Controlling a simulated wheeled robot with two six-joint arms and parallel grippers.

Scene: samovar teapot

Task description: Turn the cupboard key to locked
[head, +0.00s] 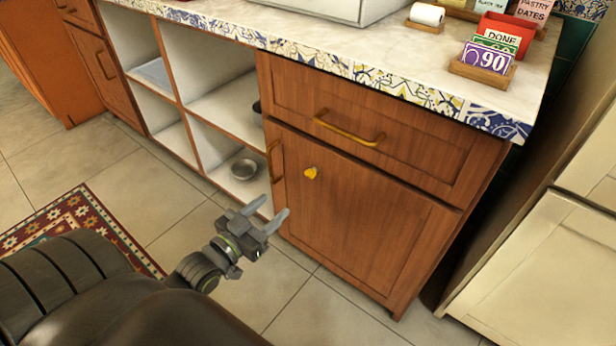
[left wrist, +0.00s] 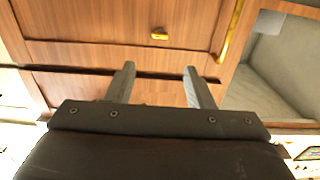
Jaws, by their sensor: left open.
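A small brass-yellow key (head: 311,173) sits in the upper left of the brown wooden cupboard door (head: 360,215), near the door's vertical brass handle (head: 273,160). The key also shows in the left wrist view (left wrist: 159,34), beyond the fingertips. My left gripper (head: 268,207) is open and empty, in front of the cupboard, lower and to the left of the key in the head view. Its two fingers (left wrist: 157,70) are spread apart and do not touch the key. My right gripper is not in view.
A drawer with a brass handle (head: 348,130) is above the door. Open shelves (head: 215,105) with a metal bowl (head: 244,168) stand to the left. A patterned rug (head: 88,215) lies on the tiled floor. A pale cabinet (head: 545,270) stands at the right.

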